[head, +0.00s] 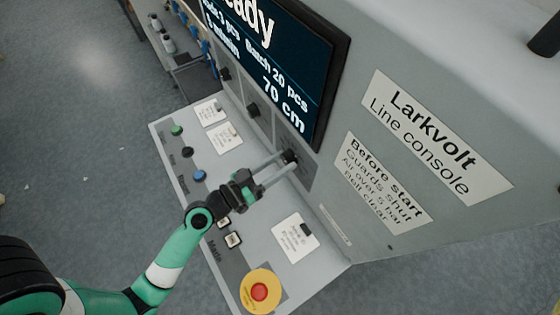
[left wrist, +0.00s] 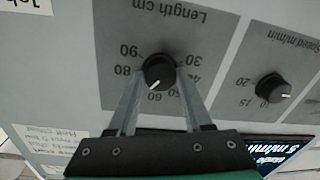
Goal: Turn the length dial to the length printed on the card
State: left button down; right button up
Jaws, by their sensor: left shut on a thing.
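The length dial (left wrist: 158,72) is a black knob on a grey scale panel marked "Length cm", from 30 to 90. Its white pointer aims down-left in the left wrist view, between 60 and 80; a finger hides that part of the scale. My left gripper (head: 289,161) is shut on the dial, a finger on either side. The screen (head: 270,60) reads "70 cm". A white card (head: 295,243) with a dark clip lies on the console desk; its print is too small to read. My right gripper is not in view.
The speed dial (left wrist: 272,88) is beside the length dial. The desk bears a red emergency button (head: 259,292) on yellow, a blue button (head: 199,175), a green button (head: 176,130) and other cards (head: 226,137). A "Before start" sign (head: 382,185) is on the console face.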

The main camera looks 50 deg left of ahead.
pick_arm(q)
jog(key=n+p, duration=0.2)
jog(key=n, duration=0.3)
jog(key=shift+r+n, duration=0.15)
jog(key=shift+n, duration=0.25)
jog(key=n, duration=0.2)
jog(key=n+p, duration=0.1)
jog(key=n, duration=0.2)
jog(key=shift+g+h+p, duration=0.3)
jog(key=n+p, duration=0.1)
jog(key=n, duration=0.4)
jog(key=shift+a+p, duration=0.1)
jog(key=shift+p, duration=0.3)
jog(key=n+p, duration=0.1)
jog(key=n, duration=0.4)
jog(key=shift+n+h+p, duration=0.3)
jog(key=shift+n+h, duration=0.1)
jog(key=shift+c, duration=1.6)
grip_release()
